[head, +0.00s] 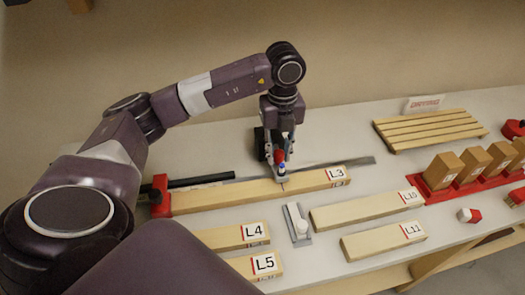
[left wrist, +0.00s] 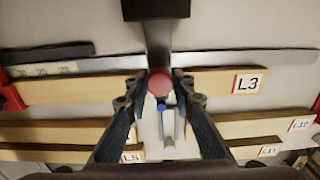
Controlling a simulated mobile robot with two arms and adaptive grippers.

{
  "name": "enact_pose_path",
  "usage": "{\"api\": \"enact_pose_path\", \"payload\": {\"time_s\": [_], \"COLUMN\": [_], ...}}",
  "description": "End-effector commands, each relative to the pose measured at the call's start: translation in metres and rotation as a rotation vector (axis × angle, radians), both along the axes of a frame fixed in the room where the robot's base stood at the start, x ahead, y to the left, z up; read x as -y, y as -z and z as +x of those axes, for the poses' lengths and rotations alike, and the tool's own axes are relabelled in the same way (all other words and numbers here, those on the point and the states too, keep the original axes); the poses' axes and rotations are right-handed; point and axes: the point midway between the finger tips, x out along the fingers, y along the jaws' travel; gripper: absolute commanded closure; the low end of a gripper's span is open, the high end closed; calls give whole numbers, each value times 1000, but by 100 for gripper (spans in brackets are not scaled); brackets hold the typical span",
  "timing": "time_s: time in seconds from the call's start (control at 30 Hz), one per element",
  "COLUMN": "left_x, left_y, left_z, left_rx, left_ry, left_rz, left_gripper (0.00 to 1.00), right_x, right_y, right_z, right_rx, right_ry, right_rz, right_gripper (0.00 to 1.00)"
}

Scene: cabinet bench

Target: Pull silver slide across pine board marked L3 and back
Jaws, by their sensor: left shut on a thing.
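The pine board marked L3 (head: 235,195) lies along the bench, its label at the right end. It also shows in the left wrist view (left wrist: 205,84). My left gripper (head: 281,170) points down over the board's far side, shut on a small piece with a red top (left wrist: 159,82) and a blue part. A thin dark line crosses the board just in front of the fingers. A long silver-grey strip (head: 345,163) lies along the board's far side, passing behind the gripper. Whether the held piece is joined to that strip is hidden. My right gripper is out of view.
A red block (head: 160,195) stands at the board's left end, beside a black bar (head: 200,182). Boards L4 (head: 225,237), L5, L10 (head: 360,210) and L11 lie nearer. A pale tool on a grey plate (head: 299,232) lies between them. A slatted rack (head: 425,130) stands behind right.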

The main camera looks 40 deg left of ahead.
Motion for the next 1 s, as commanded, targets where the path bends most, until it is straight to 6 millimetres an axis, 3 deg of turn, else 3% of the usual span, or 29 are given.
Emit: {"api": "enact_pose_path", "payload": {"time_s": [0.6,0.97,1.0], "left_x": [-24,-27,-27], "left_y": [-1,-1,-1], "left_z": [21,23,23], "left_rx": [2,4,4], "left_ry": [-2,0,0], "left_rz": [-1,0,0], "left_gripper": [91,91,75], "right_x": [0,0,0], "right_y": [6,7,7], "right_z": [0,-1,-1], "right_rx": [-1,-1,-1], "right_ry": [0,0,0], "right_rz": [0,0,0], "right_gripper": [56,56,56]}}
